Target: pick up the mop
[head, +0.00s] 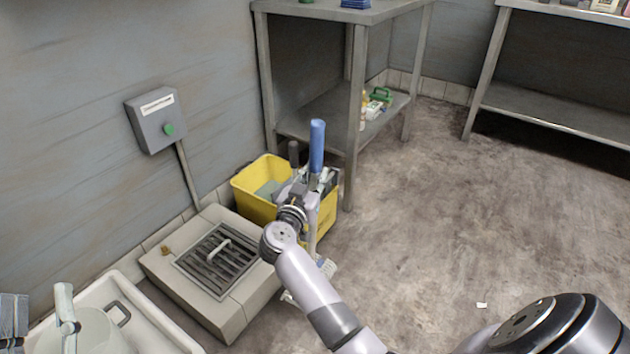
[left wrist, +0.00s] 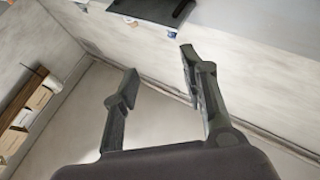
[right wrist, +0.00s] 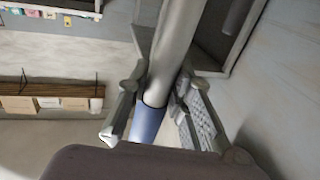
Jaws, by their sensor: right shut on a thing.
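The mop has a blue upper grip (head: 317,147) and a pale shaft running down in front of the yellow bucket (head: 258,198). In the right wrist view, its grey shaft (right wrist: 177,45) and blue part pass between the fingers. My right gripper (head: 298,192) is shut on the mop just below the blue grip; its fingers also show in the right wrist view (right wrist: 160,88). A whitish part near the floor, beside my arm, may be the mop head; my arm partly hides it. My left gripper (left wrist: 155,80) is open and empty in the left wrist view.
A low block with a floor grate (head: 215,262) lies left of the bucket. A metal table (head: 335,12) stands behind it, with bottles on its lower shelf. A white basin (head: 150,322) is at the lower left. The floor to the right is mostly clear.

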